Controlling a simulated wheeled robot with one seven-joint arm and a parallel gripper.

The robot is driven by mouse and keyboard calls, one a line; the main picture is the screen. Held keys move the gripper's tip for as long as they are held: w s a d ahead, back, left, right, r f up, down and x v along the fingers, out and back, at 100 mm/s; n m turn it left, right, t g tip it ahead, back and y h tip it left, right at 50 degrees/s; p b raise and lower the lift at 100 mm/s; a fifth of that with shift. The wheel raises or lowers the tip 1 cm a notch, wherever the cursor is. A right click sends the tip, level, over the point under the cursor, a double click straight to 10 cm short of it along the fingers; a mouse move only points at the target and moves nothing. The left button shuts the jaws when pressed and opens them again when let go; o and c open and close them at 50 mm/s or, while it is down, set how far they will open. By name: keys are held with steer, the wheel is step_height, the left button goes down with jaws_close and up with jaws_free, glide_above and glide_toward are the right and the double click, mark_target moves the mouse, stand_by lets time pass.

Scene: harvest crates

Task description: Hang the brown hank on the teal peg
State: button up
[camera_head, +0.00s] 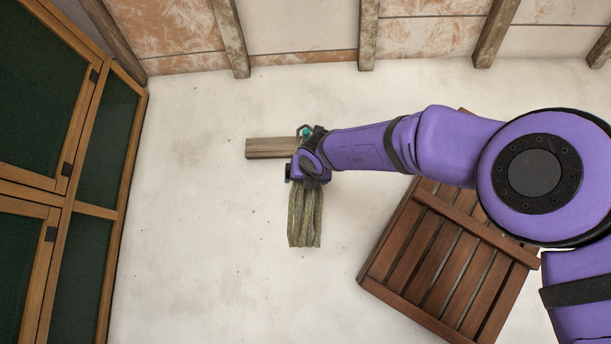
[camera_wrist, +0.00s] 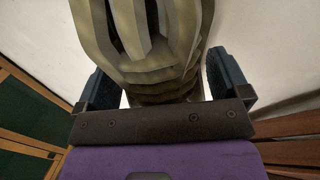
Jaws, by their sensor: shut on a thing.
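The brown hank (camera_head: 304,222), olive-brown looped strands, hangs straight down below my gripper (camera_head: 308,174) in the head view. In the wrist view the hank (camera_wrist: 150,45) fills the space between the two dark fingers of my gripper (camera_wrist: 160,82), which is shut on it. The teal peg (camera_head: 306,131) shows as a small teal piece just above my gripper, at the right end of a wooden board (camera_head: 270,148). My wrist partly covers the peg and board. I cannot tell the depth gap between hank and peg. The peg is not seen in the wrist view.
A brown slatted crate (camera_head: 440,260) is at the lower right, partly behind my arm. A green-panelled cabinet with wooden frames (camera_head: 85,150) stands at the left. Pale clear surface lies around the hank on the left and below.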

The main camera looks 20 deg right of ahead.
steer(key=shift+w+d+f, duration=0.25)
steer(key=shift+w, duration=0.35)
steer(key=shift+w+d+f, duration=0.25)
steer(key=shift+w, duration=0.35)
steer(key=o, duration=1)
steer(key=shift+f, duration=0.1)
steer(key=shift+o, duration=0.2)
steer(key=s+a, duration=0.1)
steer(key=s, duration=0.9)
steer(key=shift+s+a, duration=0.2)
steer(key=shift+s, duration=0.2)
